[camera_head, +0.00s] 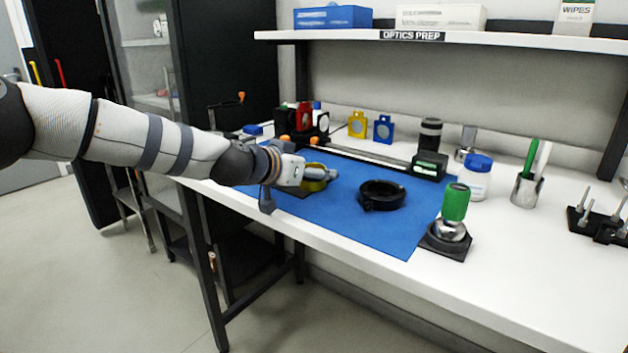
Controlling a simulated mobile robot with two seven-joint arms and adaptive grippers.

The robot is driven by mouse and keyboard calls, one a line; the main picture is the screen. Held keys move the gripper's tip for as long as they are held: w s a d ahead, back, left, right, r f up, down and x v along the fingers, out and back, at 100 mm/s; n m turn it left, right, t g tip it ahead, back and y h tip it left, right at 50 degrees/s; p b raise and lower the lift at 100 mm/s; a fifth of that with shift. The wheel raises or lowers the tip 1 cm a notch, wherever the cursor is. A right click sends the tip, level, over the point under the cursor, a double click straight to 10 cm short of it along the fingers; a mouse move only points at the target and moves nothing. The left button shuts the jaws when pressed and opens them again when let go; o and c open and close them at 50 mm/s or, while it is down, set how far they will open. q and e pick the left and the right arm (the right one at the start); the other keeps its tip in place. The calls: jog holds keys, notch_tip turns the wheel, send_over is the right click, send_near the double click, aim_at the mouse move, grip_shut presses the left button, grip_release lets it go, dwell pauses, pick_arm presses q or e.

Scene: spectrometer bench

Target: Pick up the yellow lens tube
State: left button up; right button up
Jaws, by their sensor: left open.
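The yellow lens tube (313,185) lies at the left part of the blue mat (345,215). It is partly hidden behind my left gripper (300,187), which reaches in from the left over the bench's front edge. My left gripper is open, with its grey fingers spread close by the tube. I cannot tell from this view whether a finger touches the tube. My right gripper is not in view.
A black ring (382,195) sits on the mat, right of the tube. A green-topped post (455,203) stands at the mat's right corner. Behind are a yellow mount (357,124), a blue mount (383,129) and a white jar (475,180). A shelf (540,42) hangs above.

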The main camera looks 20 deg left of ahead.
pick_arm(q)
jog(key=shift+w+d+f, duration=0.15)
jog(key=shift+w+f, duration=0.05)
jog(key=shift+w, duration=0.3)
jog(key=shift+s+r, duration=0.1)
jog(key=c, duration=1.3)
